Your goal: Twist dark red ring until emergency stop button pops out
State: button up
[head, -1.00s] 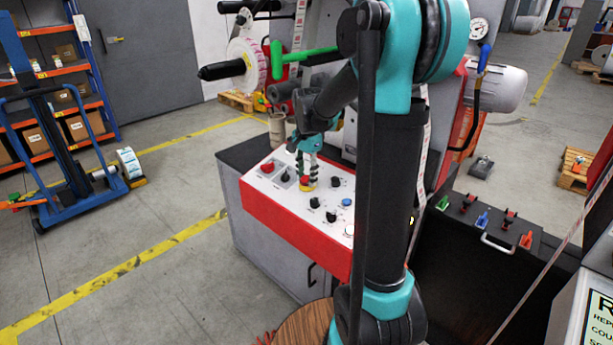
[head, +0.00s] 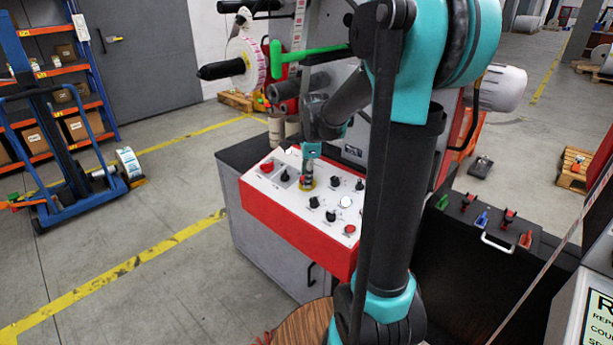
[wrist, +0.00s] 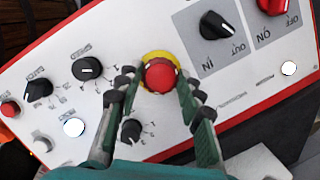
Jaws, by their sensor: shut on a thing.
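The emergency stop button (wrist: 160,73) is a red round head with a darker red ring (wrist: 158,90) at its edge, on a yellow collar (wrist: 145,60). It sits on the white top of the control panel. My gripper (wrist: 161,84) is shut on the button, one finger on each side of it in the wrist view. In the head view my gripper (head: 308,171) points down onto the button; the red head is hidden there and only the yellow collar (head: 307,185) shows at its foot. I cannot tell how high the button stands.
Black rotary knobs (wrist: 88,68) stand close around the button, with one (wrist: 131,131) between my fingers' bases. A red knob (head: 267,167) and a black knob (head: 285,175) lie to the left in the head view. The panel has a red front face (head: 290,225).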

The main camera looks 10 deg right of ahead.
aim_at(310, 191)
dwell(0.3)
jog(key=o, duration=1.2)
jog(key=shift+c, duration=0.2)
jog(key=shift+r, duration=0.1)
notch_tip(310, 191, up, 12)
jog(key=s, duration=0.2)
jog(key=shift+s+d+f, duration=0.15)
jog(key=shift+d+f, duration=0.05)
jog(key=shift+d, duration=0.1)
